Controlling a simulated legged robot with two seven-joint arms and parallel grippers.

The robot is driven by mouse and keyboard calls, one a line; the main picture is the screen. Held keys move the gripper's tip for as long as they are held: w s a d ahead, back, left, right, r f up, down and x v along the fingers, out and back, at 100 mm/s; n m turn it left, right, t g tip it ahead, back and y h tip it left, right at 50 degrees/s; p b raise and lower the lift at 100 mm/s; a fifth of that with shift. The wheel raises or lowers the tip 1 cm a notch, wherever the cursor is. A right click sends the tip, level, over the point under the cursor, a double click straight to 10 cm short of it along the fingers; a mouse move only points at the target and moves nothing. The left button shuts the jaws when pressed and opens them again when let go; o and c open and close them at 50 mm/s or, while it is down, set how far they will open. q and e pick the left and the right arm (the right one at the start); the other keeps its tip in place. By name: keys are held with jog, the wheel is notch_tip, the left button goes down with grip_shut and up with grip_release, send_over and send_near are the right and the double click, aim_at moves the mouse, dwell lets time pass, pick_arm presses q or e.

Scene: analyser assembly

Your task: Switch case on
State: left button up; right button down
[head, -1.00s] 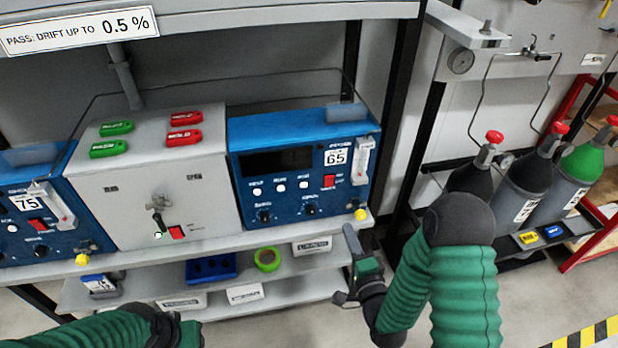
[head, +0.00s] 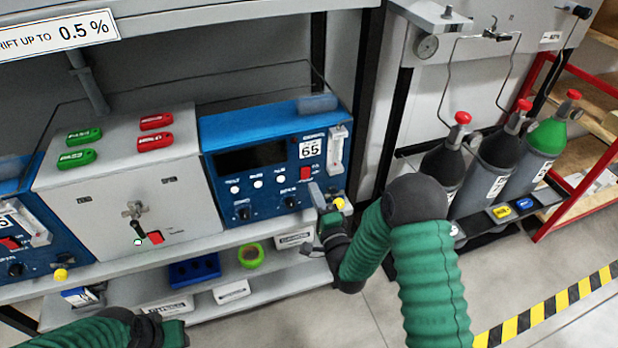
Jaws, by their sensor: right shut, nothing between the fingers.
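The blue case marked 65 (head: 225,137) stands on the upper shelf, with a dark display and a red switch (head: 306,173) on its front right. My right gripper (head: 317,195) is shut and empty, in front of the case's lower right front, just below the red switch. I cannot tell whether it touches the case. A second blue case (head: 60,218), at the left edge, is partly cut off and has its own red switch (head: 10,243). My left gripper (head: 174,333) is low at the bottom left, and its fingers are not clear.
A grey box (head: 185,193) with red and green tags on top and a lever in front stands between the cases. The lower shelf holds a blue rack (head: 195,270) and green tape (head: 250,256). Gas cylinders (head: 497,160) stand at right.

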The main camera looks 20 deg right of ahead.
aim_at(306, 170)
jog(key=w, duration=0.4)
jog(key=shift+w+r, duration=0.2)
jog(key=shift+w, duration=0.1)
jog(key=shift+w, duration=0.1)
jog(key=shift+w+r, duration=0.1)
jog(key=shift+r, duration=0.15)
